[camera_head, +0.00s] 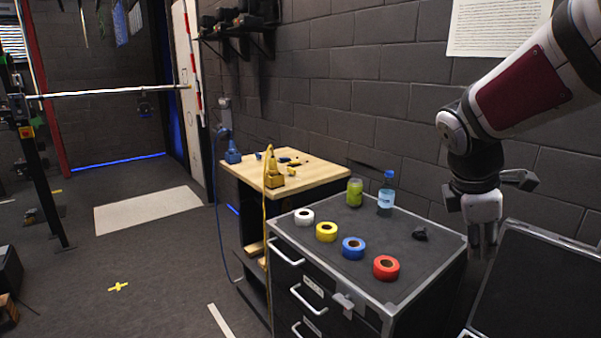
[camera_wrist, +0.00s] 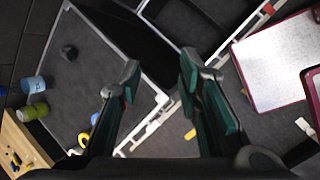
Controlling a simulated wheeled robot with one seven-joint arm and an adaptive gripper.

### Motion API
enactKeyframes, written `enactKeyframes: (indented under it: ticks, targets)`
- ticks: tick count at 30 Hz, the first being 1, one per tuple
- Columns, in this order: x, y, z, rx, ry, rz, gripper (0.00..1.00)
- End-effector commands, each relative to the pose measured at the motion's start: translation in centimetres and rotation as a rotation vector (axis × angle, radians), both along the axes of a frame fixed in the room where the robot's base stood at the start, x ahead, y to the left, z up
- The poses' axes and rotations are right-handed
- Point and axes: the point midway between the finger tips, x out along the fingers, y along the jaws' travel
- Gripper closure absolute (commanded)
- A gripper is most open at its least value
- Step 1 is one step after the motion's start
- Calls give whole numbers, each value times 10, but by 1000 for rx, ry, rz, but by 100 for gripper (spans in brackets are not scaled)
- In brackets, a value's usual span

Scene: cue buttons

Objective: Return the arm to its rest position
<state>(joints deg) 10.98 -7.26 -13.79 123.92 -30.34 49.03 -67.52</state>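My gripper (camera_head: 481,240) hangs fingers-down at the right end of the grey-topped drawer cabinet (camera_head: 340,238), above the gap beside a dark open case or lid. In the wrist view my gripper (camera_wrist: 160,72) has its two green-black fingers apart with nothing between them. My arm comes in from the upper right, bent at a joint above the gripper.
A green jar (camera_head: 355,192), a blue-capped bottle (camera_head: 386,193) and a small black object (camera_head: 419,234) stand on the cabinet. A wooden table (camera_head: 320,178) with tools adjoins it. A dark panel (camera_head: 535,285) stands at the right. A brick wall is behind.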

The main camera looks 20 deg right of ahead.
Motion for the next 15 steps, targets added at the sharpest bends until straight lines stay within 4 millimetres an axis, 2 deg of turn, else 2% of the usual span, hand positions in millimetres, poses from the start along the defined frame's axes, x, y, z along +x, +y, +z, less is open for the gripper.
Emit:
enactKeyframes:
  ticks: [1,6,15]
  targets:
    - [-4,20,4,38,-62,-50,69]
    - [-21,85,11,194,-246,-258,69]
    - [-68,186,11,491,-454,-632,69]
